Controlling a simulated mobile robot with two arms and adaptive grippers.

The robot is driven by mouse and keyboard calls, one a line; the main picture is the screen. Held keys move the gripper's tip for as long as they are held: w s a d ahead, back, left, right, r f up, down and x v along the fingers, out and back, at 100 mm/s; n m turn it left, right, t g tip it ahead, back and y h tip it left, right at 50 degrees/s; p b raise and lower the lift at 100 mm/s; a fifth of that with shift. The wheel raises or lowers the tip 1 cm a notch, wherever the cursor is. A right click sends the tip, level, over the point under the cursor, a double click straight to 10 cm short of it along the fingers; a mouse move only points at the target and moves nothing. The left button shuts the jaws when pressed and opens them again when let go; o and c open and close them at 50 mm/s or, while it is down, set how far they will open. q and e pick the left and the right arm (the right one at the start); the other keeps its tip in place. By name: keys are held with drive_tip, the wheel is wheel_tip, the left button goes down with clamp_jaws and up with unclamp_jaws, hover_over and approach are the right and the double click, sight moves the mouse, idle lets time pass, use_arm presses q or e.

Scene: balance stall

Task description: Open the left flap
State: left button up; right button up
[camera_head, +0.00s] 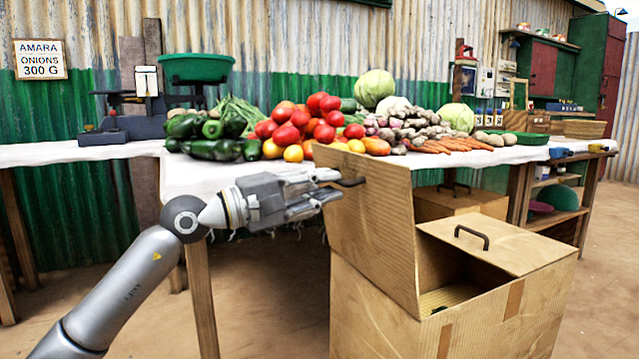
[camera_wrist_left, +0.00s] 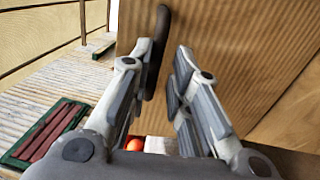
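The cardboard box (camera_head: 462,330) stands on the ground in front of the stall table. Its left flap (camera_head: 372,215) is raised, about upright with a slight lean to the left, and the left part of the box mouth is uncovered. The flap's dark handle (camera_head: 350,182) is on its left-facing side; it also shows in the left wrist view (camera_wrist_left: 157,50). My left gripper (camera_head: 338,184) is at this handle, its fingers apart with the handle between or just beyond their tips. Contact is unclear. The right flap (camera_head: 500,246) lies flat with its own handle. My right gripper is not in view.
The stall table (camera_head: 75,152) with tomatoes (camera_head: 300,122), other vegetables and a scale (camera_head: 195,68) is just behind the flap and my left gripper. Another cardboard box (camera_head: 450,203) stands behind the first. Open ground lies to the right.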

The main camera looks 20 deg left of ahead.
use_arm(q)
drive_tip(key=o, duration=0.3)
drive_tip(key=shift+w+d+f, duration=0.15)
drive_tip(key=shift+d+f, duration=0.05)
drive_tip(key=shift+f, duration=0.2)
drive_tip(key=shift+a+r, duration=0.1)
drive_tip(key=shift+r, duration=0.15)
drive_tip(key=v, duration=1.2)
drive_tip(key=shift+f, duration=0.1)
idle(0.3)
